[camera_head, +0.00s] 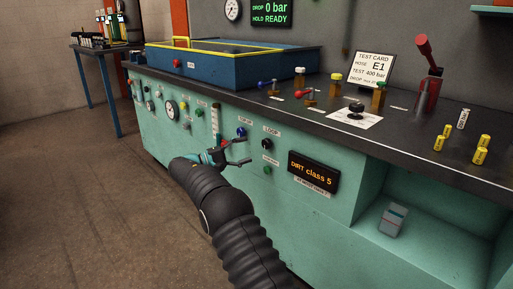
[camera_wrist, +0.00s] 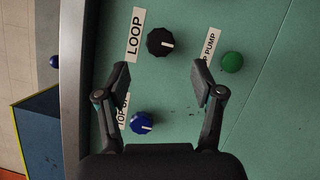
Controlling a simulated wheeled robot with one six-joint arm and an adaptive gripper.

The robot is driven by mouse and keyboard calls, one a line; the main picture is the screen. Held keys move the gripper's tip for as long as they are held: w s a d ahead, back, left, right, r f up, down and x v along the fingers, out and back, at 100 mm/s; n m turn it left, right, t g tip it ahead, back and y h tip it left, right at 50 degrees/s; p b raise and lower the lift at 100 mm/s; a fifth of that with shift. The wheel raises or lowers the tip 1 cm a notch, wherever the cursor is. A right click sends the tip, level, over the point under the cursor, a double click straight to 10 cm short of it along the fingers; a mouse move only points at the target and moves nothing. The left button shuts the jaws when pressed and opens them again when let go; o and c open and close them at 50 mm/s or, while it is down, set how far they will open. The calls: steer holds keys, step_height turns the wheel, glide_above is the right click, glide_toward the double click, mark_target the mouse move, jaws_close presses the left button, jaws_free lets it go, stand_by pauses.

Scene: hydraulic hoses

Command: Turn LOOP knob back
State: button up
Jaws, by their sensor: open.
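The LOOP knob (camera_wrist: 160,42) is a round black knob with a white pointer line, beside the white LOOP label (camera_wrist: 135,35) on the green panel. In the wrist view its pointer line points to the right. In the head view the LOOP knob (camera_head: 266,143) sits right of my gripper (camera_head: 238,155). My gripper is open and empty. In the wrist view its fingertips (camera_wrist: 163,82) stand apart, below the LOOP knob in the picture. I see no contact between them and the knob.
A blue knob (camera_wrist: 142,122) sits between my fingers in the wrist picture. A green button (camera_wrist: 232,62) is right of the LOOP knob. The bench top (camera_head: 330,112) overhangs the panel. A DIRT class 5 display (camera_head: 313,172) is to the right.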

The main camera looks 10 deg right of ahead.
steer(key=shift+v, duration=1.95)
